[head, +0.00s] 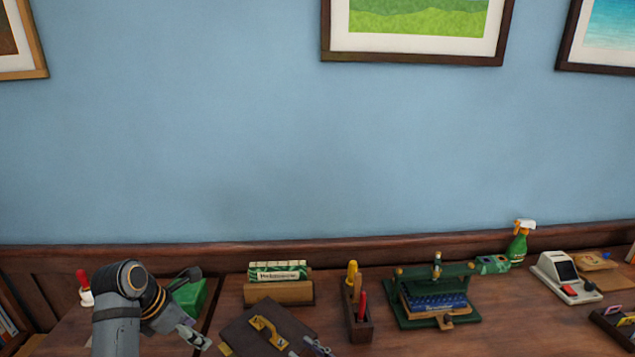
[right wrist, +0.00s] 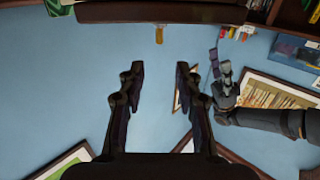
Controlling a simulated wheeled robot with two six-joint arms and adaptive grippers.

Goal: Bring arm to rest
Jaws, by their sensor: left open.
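My left arm comes in at the lower left of the head view, over the wooden counter. Its gripper (head: 195,308) is open, with its fingers apart and nothing seen held. It is in front of a green box (head: 190,298), which it partly hides; I cannot tell whether they touch. My right gripper (right wrist: 158,73) shows in the right wrist view, open and empty, with the blue wall between its fingers. It is not in the head view. An arm of mine with its gripper (right wrist: 226,78) also shows at the right of the right wrist view.
On the counter are a dark board with a brass handle (head: 266,331), a card holder (head: 279,292), a pen box (head: 358,323), a green stand with a blue book (head: 436,304), a spray bottle (head: 518,246) and a white card machine (head: 563,274). The blue wall above is clear below the pictures.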

